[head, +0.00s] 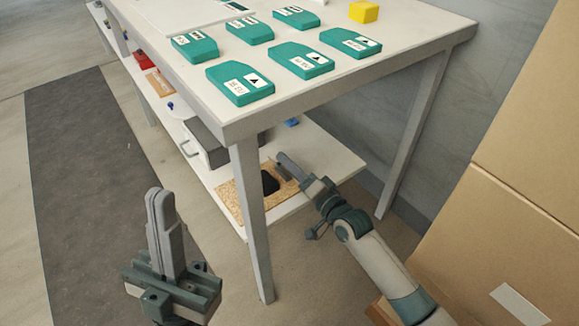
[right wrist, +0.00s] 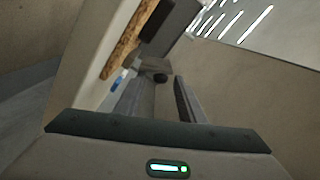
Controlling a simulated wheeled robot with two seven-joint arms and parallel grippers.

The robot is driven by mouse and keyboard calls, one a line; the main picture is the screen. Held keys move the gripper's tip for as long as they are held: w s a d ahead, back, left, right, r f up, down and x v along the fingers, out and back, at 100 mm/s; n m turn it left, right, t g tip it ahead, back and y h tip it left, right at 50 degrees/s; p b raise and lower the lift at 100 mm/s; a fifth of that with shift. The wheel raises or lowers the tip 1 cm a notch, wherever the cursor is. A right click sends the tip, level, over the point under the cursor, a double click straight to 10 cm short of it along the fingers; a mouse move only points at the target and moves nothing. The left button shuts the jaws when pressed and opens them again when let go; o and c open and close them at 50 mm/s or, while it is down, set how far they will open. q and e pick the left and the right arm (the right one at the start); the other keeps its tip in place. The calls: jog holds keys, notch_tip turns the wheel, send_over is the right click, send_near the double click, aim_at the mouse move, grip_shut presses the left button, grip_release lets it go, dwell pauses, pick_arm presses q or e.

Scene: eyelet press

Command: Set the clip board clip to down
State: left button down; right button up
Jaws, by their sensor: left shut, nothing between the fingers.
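The clip board is a brown, speckled board (head: 230,203) on the low shelf under the table, partly hidden by the table leg. A black patch (head: 270,183) lies on it. In the right wrist view the board (right wrist: 128,42) stands at upper left, with a grey block that looks like its clip (right wrist: 153,66) just beyond the fingertips. My right gripper (head: 284,162) reaches in over the shelf at the board's right end. Its fingers (right wrist: 160,90) stand apart; I cannot tell whether they touch the clip. My left gripper (head: 160,192) is shut and empty, left of the table leg.
The white table (head: 330,75) above carries several teal blocks (head: 240,84) and a yellow cube (head: 364,12). Its front leg (head: 252,215) stands between my grippers. A grey drawer box (head: 208,143) is on the shelf. Cardboard (head: 510,200) stands at right.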

jog(key=shift+w, duration=0.15)
grip_shut()
